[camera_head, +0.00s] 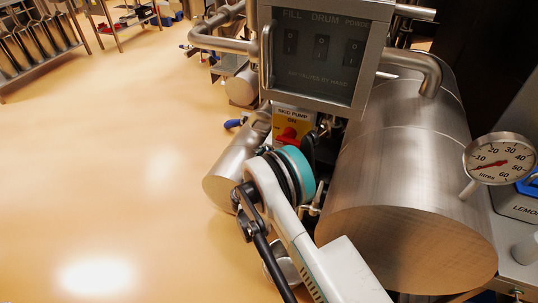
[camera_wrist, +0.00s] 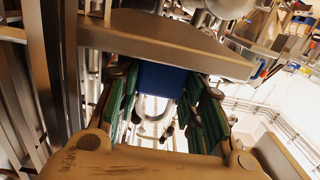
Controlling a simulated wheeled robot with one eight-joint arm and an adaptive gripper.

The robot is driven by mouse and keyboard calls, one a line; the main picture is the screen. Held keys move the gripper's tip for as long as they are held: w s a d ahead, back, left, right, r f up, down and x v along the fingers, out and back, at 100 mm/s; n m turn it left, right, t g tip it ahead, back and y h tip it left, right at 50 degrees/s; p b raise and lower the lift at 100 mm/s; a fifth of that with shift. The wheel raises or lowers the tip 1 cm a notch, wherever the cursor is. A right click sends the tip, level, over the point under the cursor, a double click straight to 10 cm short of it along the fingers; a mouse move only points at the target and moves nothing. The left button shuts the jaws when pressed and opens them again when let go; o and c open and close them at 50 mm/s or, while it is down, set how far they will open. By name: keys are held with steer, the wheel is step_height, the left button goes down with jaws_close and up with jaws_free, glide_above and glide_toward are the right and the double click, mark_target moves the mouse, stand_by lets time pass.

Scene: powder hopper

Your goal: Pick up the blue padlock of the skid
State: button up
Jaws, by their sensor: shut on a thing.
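The blue padlock (camera_wrist: 163,78) shows in the wrist view between the two green-lined fingers of my gripper (camera_wrist: 162,92). Its blue body is at the top and its bright metal shackle curves toward the palm. My gripper is shut on it. A metal bar crosses close by and hides part of the padlock's upper side. In the head view my arm hides the fingers and the padlock, beside the skid pump switch (camera_head: 290,133).
A control panel (camera_head: 318,52) with three switches hangs above my arm. A large steel drum (camera_head: 405,170) and a litre gauge (camera_head: 499,160) stand on the right. Pipes and a smaller cylinder (camera_head: 232,172) crowd the left side of the skid. Open floor (camera_head: 110,160) lies farther left.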

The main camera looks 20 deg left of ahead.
step_height(320, 180, up, 10)
steer(key=p, duration=0.4)
stand_by(0.6)
